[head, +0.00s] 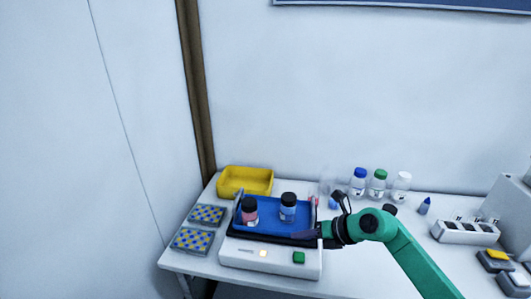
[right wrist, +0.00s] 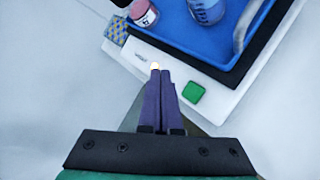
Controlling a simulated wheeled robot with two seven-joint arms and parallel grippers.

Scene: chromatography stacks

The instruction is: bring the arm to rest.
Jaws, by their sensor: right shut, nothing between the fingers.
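My right gripper (head: 306,235) reaches in from the right on its green arm (head: 398,251), over the right front part of a white shaker machine (head: 270,257). Its two dark fingers (right wrist: 161,100) lie close together in the right wrist view, with nothing between them. The machine carries a blue tray (head: 266,226), and it has a lit yellow lamp and a green button (right wrist: 193,92). Two bottles stand in the tray, one with pink contents (head: 250,210) and one with a blue label (head: 288,208). My left gripper is not in view.
A yellow bin (head: 245,181) stands behind the machine. Two blue and yellow racks (head: 193,240) lie left of it. Bottles with blue, green and white caps (head: 378,183) stand at the back. A white block holder (head: 465,232) is at the right.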

